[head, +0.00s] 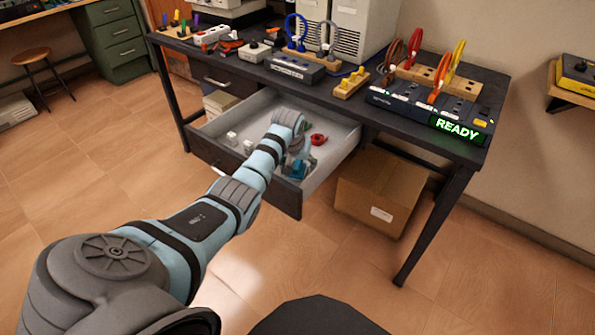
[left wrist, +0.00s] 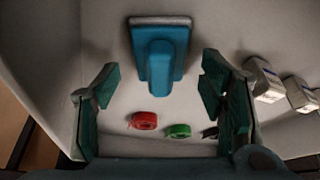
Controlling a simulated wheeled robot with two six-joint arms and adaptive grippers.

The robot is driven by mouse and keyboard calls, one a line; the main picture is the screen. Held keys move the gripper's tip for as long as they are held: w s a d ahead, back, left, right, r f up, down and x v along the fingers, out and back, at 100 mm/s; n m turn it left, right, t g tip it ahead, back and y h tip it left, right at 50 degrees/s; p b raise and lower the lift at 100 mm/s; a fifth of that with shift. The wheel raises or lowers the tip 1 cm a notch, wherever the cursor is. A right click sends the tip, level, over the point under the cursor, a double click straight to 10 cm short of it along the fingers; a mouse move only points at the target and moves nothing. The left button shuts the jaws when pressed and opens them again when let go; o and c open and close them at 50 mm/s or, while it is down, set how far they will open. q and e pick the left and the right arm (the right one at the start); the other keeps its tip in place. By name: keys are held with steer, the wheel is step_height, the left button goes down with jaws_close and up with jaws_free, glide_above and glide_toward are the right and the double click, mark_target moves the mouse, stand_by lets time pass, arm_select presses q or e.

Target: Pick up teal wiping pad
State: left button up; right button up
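The teal wiping pad (left wrist: 160,45) lies on the floor of the open drawer (head: 340,150). In the left wrist view it is at the top middle, with its raised handle towards me and a pale edge along its far side. In the head view a blue-teal part of it (head: 299,169) shows near the drawer front, partly hidden by my arm. My left gripper (left wrist: 160,76) is open and empty, with a finger on each side of the pad's handle and visible gaps on both sides. My right gripper is in neither view.
Near the pad lie a red tape roll (left wrist: 144,121), a green roll (left wrist: 179,130) and small white boxes (left wrist: 263,80). The desk (head: 225,68) above carries cable racks and a panel reading READY (head: 458,126). A cardboard box (head: 378,190) stands beneath it.

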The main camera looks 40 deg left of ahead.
arm_select(q)
steer(key=c, duration=1.1)
